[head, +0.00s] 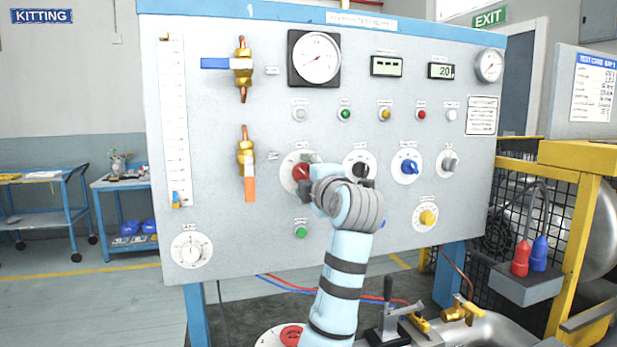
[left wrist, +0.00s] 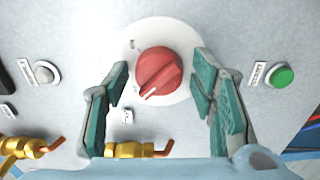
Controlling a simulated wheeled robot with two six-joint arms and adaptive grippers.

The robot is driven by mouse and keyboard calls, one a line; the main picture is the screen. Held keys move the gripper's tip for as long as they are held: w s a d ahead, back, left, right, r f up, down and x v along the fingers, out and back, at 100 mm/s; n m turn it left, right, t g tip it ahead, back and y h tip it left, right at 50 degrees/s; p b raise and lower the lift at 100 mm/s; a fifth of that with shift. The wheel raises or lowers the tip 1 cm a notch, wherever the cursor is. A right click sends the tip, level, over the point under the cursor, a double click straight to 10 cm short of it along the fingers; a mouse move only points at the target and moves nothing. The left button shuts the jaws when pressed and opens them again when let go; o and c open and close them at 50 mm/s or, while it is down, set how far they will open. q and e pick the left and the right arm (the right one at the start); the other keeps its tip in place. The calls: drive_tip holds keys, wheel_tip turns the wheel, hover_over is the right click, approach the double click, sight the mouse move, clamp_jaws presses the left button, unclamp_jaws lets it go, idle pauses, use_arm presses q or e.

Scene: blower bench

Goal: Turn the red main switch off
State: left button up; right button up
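The red main switch (head: 300,172) is a round red knob on a white dial on the grey panel; my gripper partly hides it in the head view. In the left wrist view the red knob (left wrist: 159,73) shows whole, its white pointer line aimed to the lower left, toward a small label too small to read. My left gripper (head: 315,178) is at the switch. In the left wrist view its green-padded fingers (left wrist: 161,86) stand open, one on each side of the knob, with visible gaps. My right gripper is not in view.
A black knob (head: 360,165) and a blue knob (head: 408,167) sit to the right of the switch. A green button (head: 301,232) is below it. A brass valve with an orange handle (head: 249,186) is to its left. A lever clamp (head: 389,318) stands below the panel.

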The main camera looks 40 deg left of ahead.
use_arm(q)
drive_tip(key=v, duration=1.2)
drive_tip(key=shift+w+d, duration=0.1)
